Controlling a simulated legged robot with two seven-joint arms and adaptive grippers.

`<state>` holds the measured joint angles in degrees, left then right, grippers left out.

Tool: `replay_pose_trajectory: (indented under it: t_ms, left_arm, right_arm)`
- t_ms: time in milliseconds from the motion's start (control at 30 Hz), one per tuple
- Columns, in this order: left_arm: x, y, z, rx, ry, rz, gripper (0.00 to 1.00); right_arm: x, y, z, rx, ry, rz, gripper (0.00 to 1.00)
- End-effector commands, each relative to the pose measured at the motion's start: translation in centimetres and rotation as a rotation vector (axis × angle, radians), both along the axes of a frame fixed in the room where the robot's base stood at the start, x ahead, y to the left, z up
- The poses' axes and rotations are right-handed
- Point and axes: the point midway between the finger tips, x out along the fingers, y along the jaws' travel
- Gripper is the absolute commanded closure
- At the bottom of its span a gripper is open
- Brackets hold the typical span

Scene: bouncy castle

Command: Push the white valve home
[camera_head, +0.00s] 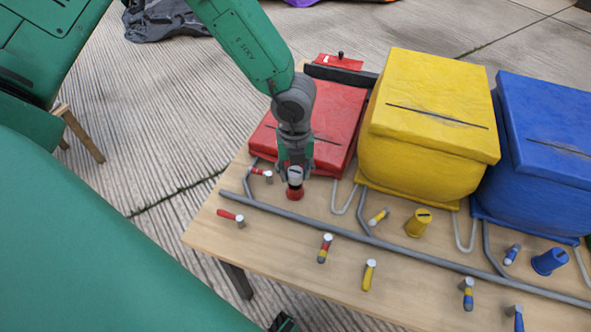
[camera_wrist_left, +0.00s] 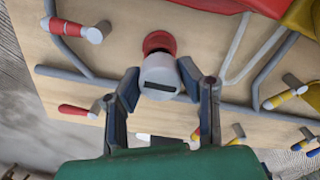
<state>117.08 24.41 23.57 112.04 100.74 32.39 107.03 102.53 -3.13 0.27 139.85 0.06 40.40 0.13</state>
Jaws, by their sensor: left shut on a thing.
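The white valve (camera_wrist_left: 160,80) is a short white cylinder with a dark slot, sitting at a red round base (camera_wrist_left: 159,43). In the head view the white top (camera_head: 295,173) shows above the red base (camera_head: 295,192), in front of the red inflatable block. My left gripper (camera_head: 295,176) reaches down over it from above. In the wrist view the fingers of this gripper (camera_wrist_left: 161,84) stand on either side of the white valve, shut on it. How deep the valve sits in the base cannot be told.
A wooden table (camera_head: 305,263) carries a grey pipe (camera_head: 330,228) and several small coloured handle valves. Behind stand a low red block (camera_head: 338,110), a yellow block (camera_head: 425,150) and a blue block (camera_head: 545,150). A yellow cap (camera_head: 418,226) and a blue cap (camera_head: 549,262) stand to the right.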

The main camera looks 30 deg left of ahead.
Motion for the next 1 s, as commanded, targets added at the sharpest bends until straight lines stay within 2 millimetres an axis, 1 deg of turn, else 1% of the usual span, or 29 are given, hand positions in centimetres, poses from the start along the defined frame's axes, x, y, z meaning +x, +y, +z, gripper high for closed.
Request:
replay_pose_trajectory:
  t_ms: [133, 467, 700, 1000]
  left_arm:
    - [-0.03, 0.00, -0.38, 0.001, 0.001, 0.000, 0.92]
    - [-0.02, 0.01, -0.34, 0.000, 0.000, 0.000, 0.92]
    - [-0.02, 0.01, -0.27, 0.001, 0.001, 0.000, 0.92]
    - [-0.01, 0.00, -0.38, 0.000, 0.000, 0.000, 0.92]
  right_arm:
    - [0.00, 0.00, -0.14, 0.000, 0.000, 0.000, 0.60]
    - [-0.01, 0.00, -0.08, 0.000, 0.000, 0.000, 0.60]
    - [0.00, 0.00, 0.38, 0.000, 0.000, 0.000, 0.60]
    - [0.00, 0.00, 0.31, 0.000, 0.000, 0.000, 0.60]
